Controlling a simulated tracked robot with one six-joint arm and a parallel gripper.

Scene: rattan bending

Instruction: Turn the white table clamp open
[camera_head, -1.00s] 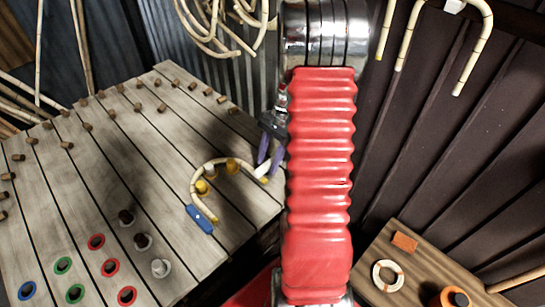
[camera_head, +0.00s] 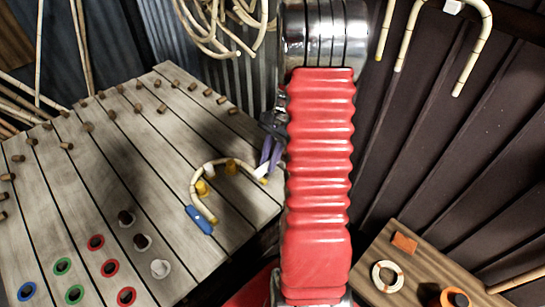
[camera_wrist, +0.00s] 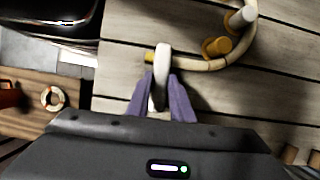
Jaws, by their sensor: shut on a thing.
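The white table clamp (camera_wrist: 162,62) stands at the end of a curved rattan cane (camera_wrist: 215,64) on the plank table, seen in the wrist view. My gripper (camera_wrist: 163,84) has its purple fingers on both sides of the clamp's lower part and is shut on it. In the head view my gripper (camera_head: 270,158) is at the table's right edge, partly hidden by my red arm. The white clamp (camera_head: 261,172) shows there only as a small piece by the fingertips. A blue clamp (camera_head: 199,219) lies at the cane's other end.
Yellow and white pegs (camera_head: 203,188) stand inside the cane's curve. Wooden pegs line the table's far edge, and coloured rings (camera_head: 95,242) lie at its front left. A small side table (camera_head: 372,268) with rings stands at the right. Canes hang at the back.

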